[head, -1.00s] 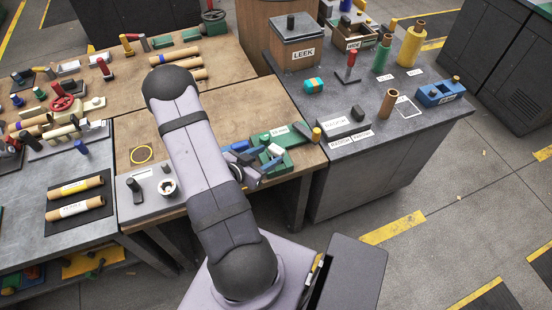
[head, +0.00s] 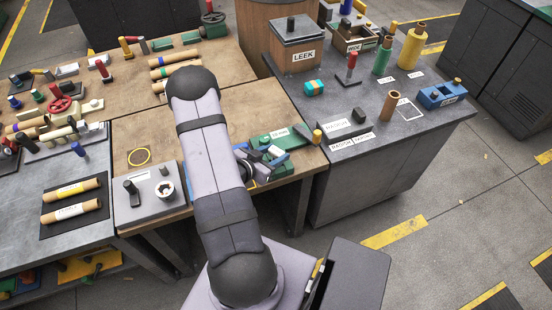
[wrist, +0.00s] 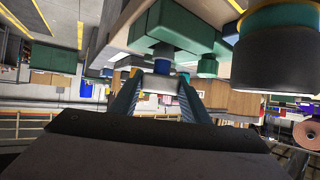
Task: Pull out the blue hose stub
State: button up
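A green fixture (wrist: 185,25) hangs at the top of the wrist view, which looks tilted over. A short blue stub (wrist: 164,67) juts from it toward me, with a grey piece at its near side. My gripper (wrist: 160,82) has its two teal-grey fingers apart, one on each side of the stub. I cannot tell whether either finger touches it. In the head view, the green fixture (head: 262,139) sits on the front right of the wooden bench.
A large dark cylinder with a green and yellow top (wrist: 275,55) is close on the right in the wrist view. In the head view, a yellow-topped post (head: 317,136) stands by the bench's right edge. A grey plate with a cup (head: 165,190) lies left of my arm.

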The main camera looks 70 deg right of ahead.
grip_shut()
jog(key=shift+r+p, duration=0.9)
jog(key=shift+r, duration=0.15)
dwell(0.5)
jog(key=shift+r+p, duration=2.6)
jog(key=shift+r, duration=0.65)
